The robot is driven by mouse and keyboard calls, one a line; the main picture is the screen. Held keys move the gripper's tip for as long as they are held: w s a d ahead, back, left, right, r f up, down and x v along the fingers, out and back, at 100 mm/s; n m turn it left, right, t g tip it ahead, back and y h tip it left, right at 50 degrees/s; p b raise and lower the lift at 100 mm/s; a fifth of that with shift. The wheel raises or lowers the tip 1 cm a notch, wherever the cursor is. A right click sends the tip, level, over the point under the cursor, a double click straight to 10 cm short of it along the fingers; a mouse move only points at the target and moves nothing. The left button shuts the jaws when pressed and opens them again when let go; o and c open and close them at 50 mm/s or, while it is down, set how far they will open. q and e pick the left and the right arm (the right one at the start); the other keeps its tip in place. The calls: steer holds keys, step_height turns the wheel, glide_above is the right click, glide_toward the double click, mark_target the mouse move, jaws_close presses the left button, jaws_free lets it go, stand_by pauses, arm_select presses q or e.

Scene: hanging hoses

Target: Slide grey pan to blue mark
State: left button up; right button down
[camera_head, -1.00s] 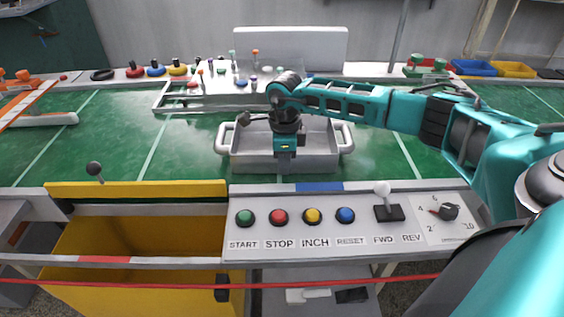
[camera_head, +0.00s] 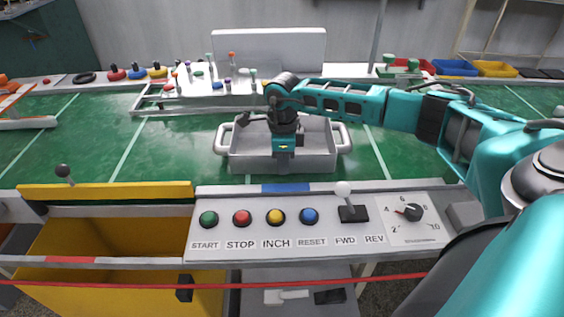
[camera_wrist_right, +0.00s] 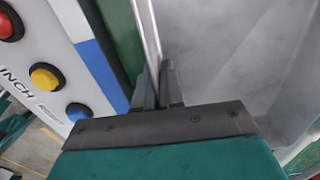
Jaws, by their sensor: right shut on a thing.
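The grey pan (camera_head: 318,163), a rectangular tray with a loop handle at each end, sits on the green belt in the middle of the head view. My right gripper (camera_head: 284,152) points down and is shut on the pan's near wall. In the right wrist view its fingers (camera_wrist_right: 158,82) straddle the rim of the pan (camera_wrist_right: 240,60). The blue mark (camera_head: 287,188) is a strip on the near rail, directly in front of the pan's middle. It also shows in the right wrist view (camera_wrist_right: 101,75), left of the fingers. My left gripper is out of view.
A control panel (camera_head: 330,250) with coloured buttons and a white-knobbed lever (camera_head: 345,193) stands in front of the belt. A rack of pegs (camera_head: 215,98) stands behind the pan, left of centre. A red line (camera_head: 130,286) crosses the front. Green belt is bare on both sides.

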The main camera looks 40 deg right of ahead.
steer(key=shift+d, duration=0.1)
steer(key=c, duration=1.2)
jaws_free()
steer(key=shift+o, duration=0.2)
steer(key=shift+r, duration=0.1)
arm_select(q)
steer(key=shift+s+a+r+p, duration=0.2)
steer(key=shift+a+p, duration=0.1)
steer(key=shift+p, duration=0.35)
arm_select(e)
step_height(320, 180, up, 13)
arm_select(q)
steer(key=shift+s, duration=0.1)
